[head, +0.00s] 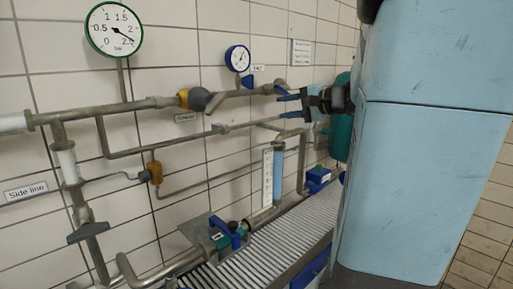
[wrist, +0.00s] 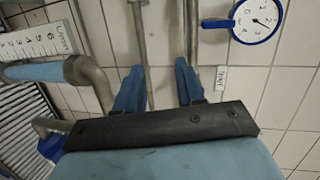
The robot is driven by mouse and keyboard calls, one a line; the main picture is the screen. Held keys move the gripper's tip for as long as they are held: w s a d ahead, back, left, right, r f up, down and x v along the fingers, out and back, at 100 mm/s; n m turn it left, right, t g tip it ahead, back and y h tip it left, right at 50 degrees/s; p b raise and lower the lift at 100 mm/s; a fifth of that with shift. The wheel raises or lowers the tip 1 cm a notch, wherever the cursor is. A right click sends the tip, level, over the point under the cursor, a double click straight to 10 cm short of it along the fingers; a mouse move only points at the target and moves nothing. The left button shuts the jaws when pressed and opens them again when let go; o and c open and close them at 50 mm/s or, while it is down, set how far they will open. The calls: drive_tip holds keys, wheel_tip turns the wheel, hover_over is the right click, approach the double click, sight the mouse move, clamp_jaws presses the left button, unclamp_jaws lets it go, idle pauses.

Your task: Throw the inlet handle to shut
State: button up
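My gripper (head: 289,105) is in front of the wall pipes in the head view, with its blue fingers pointing left. In the wrist view my gripper (wrist: 158,85) is open, with its two fingers apart and nothing held between them. A small label (head: 258,68), apparently reading "Inlet", is on the wall left of and above my gripper; the inlet label (wrist: 221,78) shows right of the fingers in the wrist view. A blue piece (head: 248,82) sits on the upper pipe below a blue-rimmed gauge (head: 238,58). I cannot tell if it is the inlet handle, or if my gripper hides the handle.
Grey pipes (head: 165,144) run along the tiled wall. A yellow-and-grey valve (head: 197,98) is on the upper pipe, and a green-rimmed gauge (head: 114,29) is at upper left. Below are a blue level tube (head: 278,172), a blue-handled valve (head: 229,232) and a ribbed grating (head: 270,238).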

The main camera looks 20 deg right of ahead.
drive_tip(key=s+a+f+n+g, duration=0.2)
drive_tip(key=s+a+f+g, duration=0.1)
drive_tip(key=s+a, duration=0.2)
drive_tip(key=s+a+f+n+g+h, duration=0.1)
drive_tip(key=s+a+f+n+g, duration=0.2)
drive_tip(key=a, duration=0.6)
drive_tip(key=shift+s+f+g, duration=0.3)
drive_tip(key=shift+s+f, duration=0.2)
drive_tip(key=shift+s, duration=0.35)
drive_tip(key=shift+a, duration=0.1)
